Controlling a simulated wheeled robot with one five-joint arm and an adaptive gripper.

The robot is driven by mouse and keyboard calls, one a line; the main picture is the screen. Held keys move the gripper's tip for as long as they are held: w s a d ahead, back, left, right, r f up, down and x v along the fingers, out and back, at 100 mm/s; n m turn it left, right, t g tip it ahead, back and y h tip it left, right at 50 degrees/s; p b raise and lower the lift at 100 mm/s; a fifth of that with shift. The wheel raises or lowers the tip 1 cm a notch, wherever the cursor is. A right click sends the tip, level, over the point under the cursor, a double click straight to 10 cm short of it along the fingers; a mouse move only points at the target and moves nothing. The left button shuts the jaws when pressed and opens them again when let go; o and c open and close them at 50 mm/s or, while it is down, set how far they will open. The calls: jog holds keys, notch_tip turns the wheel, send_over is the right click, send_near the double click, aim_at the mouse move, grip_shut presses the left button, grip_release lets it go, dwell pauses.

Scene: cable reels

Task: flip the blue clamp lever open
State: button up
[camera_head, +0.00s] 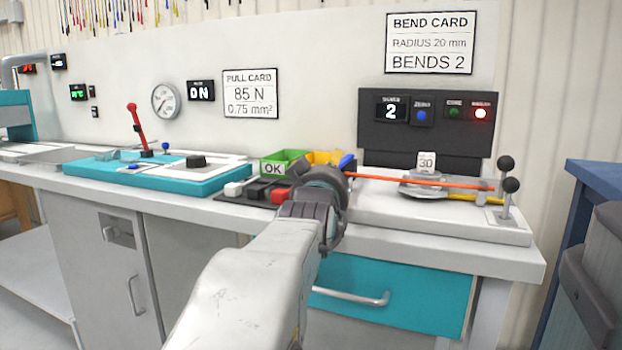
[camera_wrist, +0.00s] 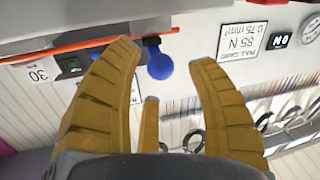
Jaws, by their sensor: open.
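The blue clamp lever (camera_head: 347,162) shows as a small blue piece just past my gripper (camera_head: 322,190) in the head view, at the left end of an orange rod (camera_head: 420,181). In the wrist view, its round blue knob (camera_wrist: 160,67) on a dark stem lies between the fingertips of my gripper (camera_wrist: 166,58), closer to the left finger. The yellow-brown fingers are spread apart and hold nothing. I cannot tell how far the knob is in depth from the fingers. The clamp's base is mostly hidden behind my gripper in the head view.
The rod crosses a grey bending disc (camera_head: 437,190) marked 30. Two black-knobbed levers (camera_head: 507,175) stand at the right. A green OK bin (camera_head: 283,160) and red, black and white blocks (camera_head: 262,190) lie left of my gripper. A dark panel (camera_head: 425,130) stands behind.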

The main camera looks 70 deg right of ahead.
aim_at(341, 164)
jog(key=shift+x, duration=1.5)
jog(key=shift+r, duration=0.1)
grip_shut()
